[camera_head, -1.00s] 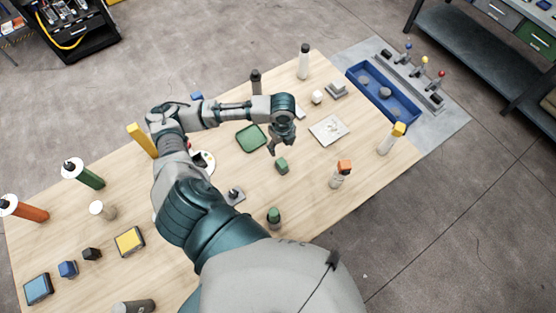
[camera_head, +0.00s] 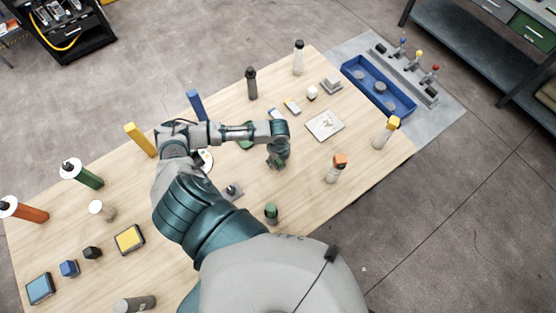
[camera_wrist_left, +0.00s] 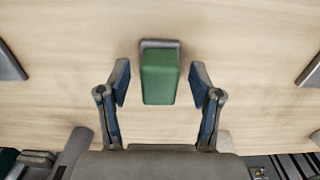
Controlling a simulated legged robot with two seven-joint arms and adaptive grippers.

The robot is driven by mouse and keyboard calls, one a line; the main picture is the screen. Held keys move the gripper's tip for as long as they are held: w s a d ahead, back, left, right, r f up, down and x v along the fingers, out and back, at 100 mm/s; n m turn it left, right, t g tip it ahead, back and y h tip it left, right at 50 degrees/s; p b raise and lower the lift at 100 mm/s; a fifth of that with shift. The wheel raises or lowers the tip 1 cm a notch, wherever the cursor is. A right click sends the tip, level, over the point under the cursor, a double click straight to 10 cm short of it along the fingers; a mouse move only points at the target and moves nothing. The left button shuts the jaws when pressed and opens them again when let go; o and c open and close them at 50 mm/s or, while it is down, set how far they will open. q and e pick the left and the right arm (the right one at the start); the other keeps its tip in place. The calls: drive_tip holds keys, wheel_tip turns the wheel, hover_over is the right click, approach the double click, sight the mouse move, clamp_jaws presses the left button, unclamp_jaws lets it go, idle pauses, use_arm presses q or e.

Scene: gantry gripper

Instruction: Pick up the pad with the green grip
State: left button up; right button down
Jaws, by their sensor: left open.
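The green grip (camera_wrist_left: 160,78) shows in the left wrist view as a green block with a grey edge, perhaps its pad, at its far end. It stands between the two separated fingers of my left gripper (camera_wrist_left: 161,72), with a gap on each side. In the head view my left gripper (camera_head: 277,162) is over the spot on the table where the green block stands and mostly hides it. My left gripper is open and holds nothing. My right gripper is not in view.
The wooden table (camera_head: 310,210) holds an orange-topped bottle (camera_head: 337,168), a green-topped piece (camera_head: 271,212), a white plate (camera_head: 325,125) and a green tray partly behind my arm. A blue bin (camera_head: 378,88) lies at the upper right. Bare wood surrounds the green block.

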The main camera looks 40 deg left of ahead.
use_arm(q)
drive_tip(key=shift+d, duration=0.2)
drive_tip(key=shift+c, duration=0.2)
drive_tip(key=shift+r, duration=0.1)
clamp_jaws()
drive_tip(key=shift+a, duration=0.15)
wheel_tip(320, 180, up, 10)
